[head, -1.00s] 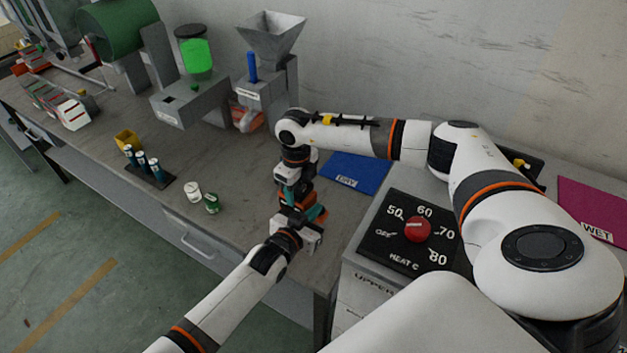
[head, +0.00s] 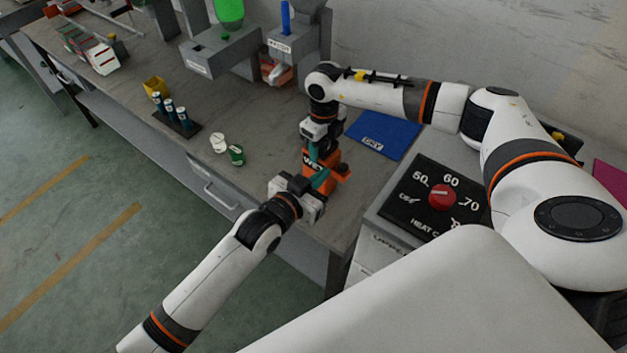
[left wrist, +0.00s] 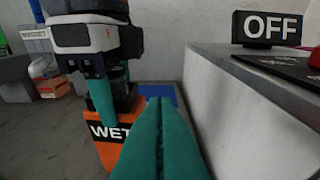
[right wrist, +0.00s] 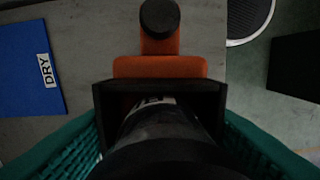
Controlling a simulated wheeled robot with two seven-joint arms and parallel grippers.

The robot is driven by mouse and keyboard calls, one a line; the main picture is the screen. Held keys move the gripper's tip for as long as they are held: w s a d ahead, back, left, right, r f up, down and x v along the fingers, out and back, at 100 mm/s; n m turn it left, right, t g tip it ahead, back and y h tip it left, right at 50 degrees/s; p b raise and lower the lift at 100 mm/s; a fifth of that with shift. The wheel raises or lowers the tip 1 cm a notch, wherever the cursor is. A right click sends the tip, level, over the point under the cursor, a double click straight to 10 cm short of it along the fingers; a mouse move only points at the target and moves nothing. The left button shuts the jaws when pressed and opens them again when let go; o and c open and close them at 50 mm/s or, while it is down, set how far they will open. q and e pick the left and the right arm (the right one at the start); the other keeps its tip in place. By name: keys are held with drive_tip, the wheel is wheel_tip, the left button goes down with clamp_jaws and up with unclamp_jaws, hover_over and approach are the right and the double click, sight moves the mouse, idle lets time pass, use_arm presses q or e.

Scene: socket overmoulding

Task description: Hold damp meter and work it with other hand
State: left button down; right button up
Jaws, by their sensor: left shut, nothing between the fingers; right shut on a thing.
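The damp meter (head: 326,184) is orange and black with a WET label, above the bench's front edge. It also shows in the left wrist view (left wrist: 112,152), and in the right wrist view as an orange part with a black round end (right wrist: 160,67). My right gripper (head: 319,153) is shut on its dark body from above, teal fingers on both sides (right wrist: 160,140). My left gripper (head: 318,183) is shut and empty, its teal fingertips (left wrist: 160,103) close beside the meter. I cannot tell whether they touch it.
A blue DRY mat (head: 383,134) lies behind the meter. A heater box with a red dial (head: 441,197) stands close on the right. A magenta mat (head: 610,183) is at the far right. Two small pots (head: 236,155) and a rack of blue-black cylinders (head: 180,120) stand left.

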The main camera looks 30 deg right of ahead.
use_arm(q)
drive_tip(key=shift+v, duration=1.25)
use_arm(e)
drive_tip(key=shift+s+f, duration=0.1)
drive_tip(key=shift+f, duration=0.05)
drive_tip(key=o, duration=1.1)
drive_tip(key=shift+c, duration=0.2)
use_arm(q)
drive_tip(key=shift+d, duration=0.1)
